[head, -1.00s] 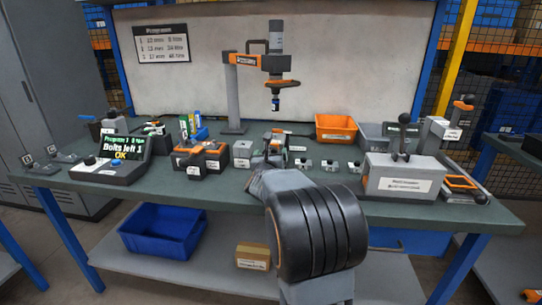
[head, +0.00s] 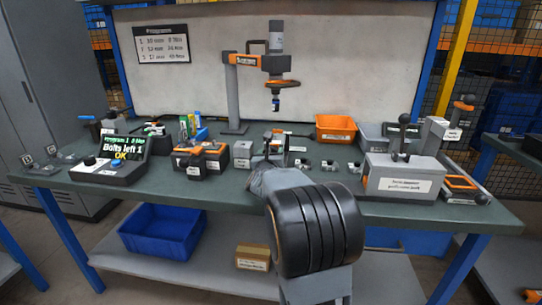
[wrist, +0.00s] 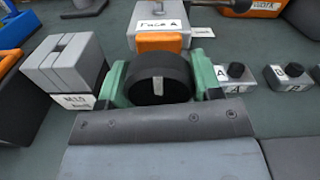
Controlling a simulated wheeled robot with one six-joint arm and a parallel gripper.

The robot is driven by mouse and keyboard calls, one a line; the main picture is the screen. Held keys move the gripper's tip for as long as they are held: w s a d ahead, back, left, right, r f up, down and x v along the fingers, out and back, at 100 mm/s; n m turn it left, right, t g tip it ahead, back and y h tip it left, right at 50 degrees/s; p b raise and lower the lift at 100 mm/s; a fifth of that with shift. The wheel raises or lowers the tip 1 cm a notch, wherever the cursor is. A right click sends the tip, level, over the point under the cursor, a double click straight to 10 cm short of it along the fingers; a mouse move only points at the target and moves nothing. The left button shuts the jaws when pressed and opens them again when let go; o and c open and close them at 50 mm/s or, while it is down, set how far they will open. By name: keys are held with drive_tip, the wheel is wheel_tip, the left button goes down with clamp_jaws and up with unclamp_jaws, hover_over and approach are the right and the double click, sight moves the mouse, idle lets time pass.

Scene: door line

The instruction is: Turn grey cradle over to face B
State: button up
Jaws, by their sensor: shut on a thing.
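The grey cradle (wrist: 158,22) stands just beyond my gripper in the wrist view, with a white "Face A" label upright on it and an orange part below. A round black knob (wrist: 174,74) with a pale mark on its face sits in front of it. My gripper (wrist: 162,88) is shut on the knob, with a green finger at each side. The pale mark stands nearly upright. In the head view my arm hides most of the cradle, and only its top (head: 275,134) shows. How the knob joins the cradle is hidden.
A grey slotted block (wrist: 67,65) stands close on the left. Small grey blocks with black knobs (wrist: 235,77) stand close on the right. A tall press-like stand (head: 233,95) is behind, and an orange bin (head: 336,128) is at the back right.

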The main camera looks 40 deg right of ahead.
drive_tip(key=shift+n, duration=0.3)
drive_tip(key=shift+f+n+b, duration=0.1)
drive_tip(key=shift+n+b, duration=0.8)
drive_tip(key=n+b, duration=0.1)
drive_tip(key=n, duration=0.1)
drive_tip(key=shift+n, duration=0.4)
drive_tip(key=n, duration=0.3)
drive_tip(key=shift+r+n, duration=0.2)
drive_tip(key=shift+n, duration=0.1)
drive_tip(key=n, duration=0.3)
drive_tip(key=shift+s+r+n, duration=0.1)
drive_tip(key=shift+n, duration=0.2)
drive_tip(key=n+p, duration=0.2)
drive_tip(key=n, duration=0.4)
drive_tip(key=shift+d+r, duration=0.1)
drive_tip(key=shift+r, duration=0.05)
drive_tip(key=n+p, duration=0.2)
drive_tip(key=n, duration=0.4)
drive_tip(key=shift+n, duration=0.4)
